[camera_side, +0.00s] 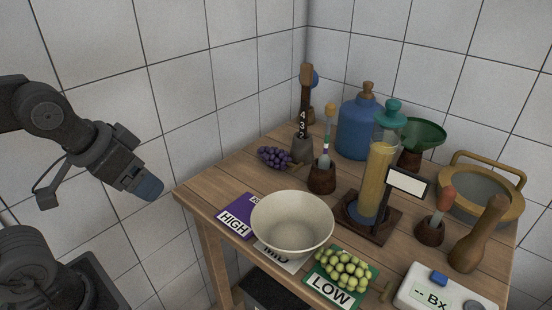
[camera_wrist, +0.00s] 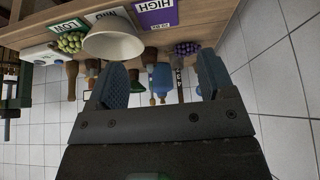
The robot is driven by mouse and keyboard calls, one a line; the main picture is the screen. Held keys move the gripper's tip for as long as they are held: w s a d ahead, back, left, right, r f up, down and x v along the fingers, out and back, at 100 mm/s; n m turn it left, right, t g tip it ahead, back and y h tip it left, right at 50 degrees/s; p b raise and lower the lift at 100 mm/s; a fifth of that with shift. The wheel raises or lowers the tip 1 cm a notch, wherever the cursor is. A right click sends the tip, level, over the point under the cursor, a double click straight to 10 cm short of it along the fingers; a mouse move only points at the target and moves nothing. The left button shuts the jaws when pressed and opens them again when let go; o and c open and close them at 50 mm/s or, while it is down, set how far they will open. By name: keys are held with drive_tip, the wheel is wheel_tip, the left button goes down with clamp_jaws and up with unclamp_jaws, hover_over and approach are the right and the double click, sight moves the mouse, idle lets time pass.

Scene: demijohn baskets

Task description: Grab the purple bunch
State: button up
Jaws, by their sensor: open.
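The purple bunch (camera_side: 276,157) is a cluster of dark purple grapes lying at the back left of the wooden table in the side view. It also shows in the wrist view (camera_wrist: 187,48), near the upper middle, between and beyond my two fingers. My gripper (camera_side: 148,187) is off the table's left edge in the side view, well apart from the bunch, with blue fingertips. In the wrist view my gripper (camera_wrist: 163,80) has its blue fingers spread wide with nothing held between them.
A cream bowl (camera_side: 292,222) stands near the front, beside a purple HIGH card (camera_side: 236,216). Green grapes (camera_side: 343,268) lie on the LOW card. A grey numbered holder (camera_side: 302,148), wooden cup (camera_side: 321,178) and blue jug (camera_side: 358,128) stand close right of the purple bunch. Bare wood lies in front of it.

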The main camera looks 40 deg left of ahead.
drive_tip(key=shift+r, duration=0.1)
drive_tip(key=w+r+m+g, duration=0.1)
drive_tip(key=w+r+m, duration=0.1)
drive_tip(key=w+r, duration=0.3)
drive_tip(key=w+r+m, duration=0.2)
drive_tip(key=w, duration=0.5)
drive_tip(key=m+g, duration=0.5)
drive_tip(key=m, duration=0.9)
hover_over(276, 157)
wheel_tip(276, 157, down, 15)
wheel_tip(276, 157, down, 13)
drive_tip(key=shift+r, duration=0.1)
drive_tip(key=shift+a, duration=0.1)
drive_tip(key=shift+c, duration=0.3)
